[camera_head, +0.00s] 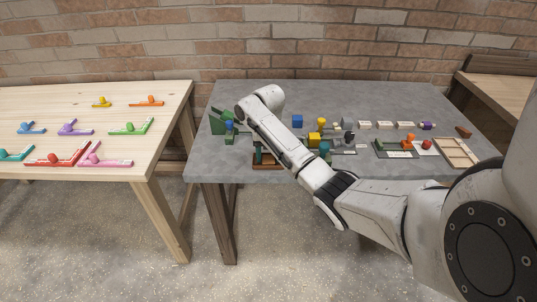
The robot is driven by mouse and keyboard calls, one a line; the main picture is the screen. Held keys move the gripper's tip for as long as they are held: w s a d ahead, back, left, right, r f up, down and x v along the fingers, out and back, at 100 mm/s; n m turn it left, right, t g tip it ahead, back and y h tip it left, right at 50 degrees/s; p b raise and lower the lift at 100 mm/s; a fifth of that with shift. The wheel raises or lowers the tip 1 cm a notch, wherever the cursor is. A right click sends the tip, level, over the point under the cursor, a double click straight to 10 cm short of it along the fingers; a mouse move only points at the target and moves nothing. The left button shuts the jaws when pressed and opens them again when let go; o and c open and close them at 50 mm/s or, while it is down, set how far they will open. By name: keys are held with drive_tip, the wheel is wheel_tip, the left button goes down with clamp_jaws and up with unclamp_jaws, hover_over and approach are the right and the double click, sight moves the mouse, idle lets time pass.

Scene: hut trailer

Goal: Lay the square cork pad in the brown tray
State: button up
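A small brown tray (268,167) sits near the front edge of the grey table, left of my forearm. A dark teal item stands in or just behind it; I cannot tell which. I cannot make out a square cork pad. It may be too small to tell or hidden by my arm. My arm reaches from the lower right across the grey table, its far end bent over the table's left part. My gripper's fingers cannot be made out, so I cannot see whether they hold anything.
The grey table (220,165) carries blue (297,120) and yellow blocks (314,139), a green item (219,118) at left and a light compartment tray (473,154) at right. A wooden table (95,175) with several coloured items stands left, across a gap. A brick wall stands behind.

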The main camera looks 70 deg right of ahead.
sight(269, 157)
drive_tip(key=shift+o, duration=1.2)
drive_tip(key=shift+r, duration=0.15)
wheel_tip(269, 157, up, 12)
drive_tip(key=p, duration=0.4)
drive_tip(key=shift+p, duration=0.4)
drive_tip(key=w+a+f+m+t+y, duration=0.15)
drive_tip(key=a+f+m, duration=0.3)
drive_tip(key=a, duration=0.85)
drive_tip(key=w+a+f+m, duration=0.3)
drive_tip(key=a+f+m, duration=0.15)
drive_tip(key=a, duration=0.85)
drive_tip(key=s+a+f+m, duration=0.4)
drive_tip(key=s+a, duration=0.1)
drive_tip(key=a, duration=0.2)
drive_tip(key=s+a+m+h, duration=0.1)
drive_tip(key=s+a+m, duration=0.1)
drive_tip(key=s+m, duration=0.8)
drive_tip(key=s, duration=0.7)
drive_tip(key=shift+a+f+h, duration=0.2)
drive_tip(key=shift+a+h, duration=0.1)
drive_tip(key=shift+h, duration=0.05)
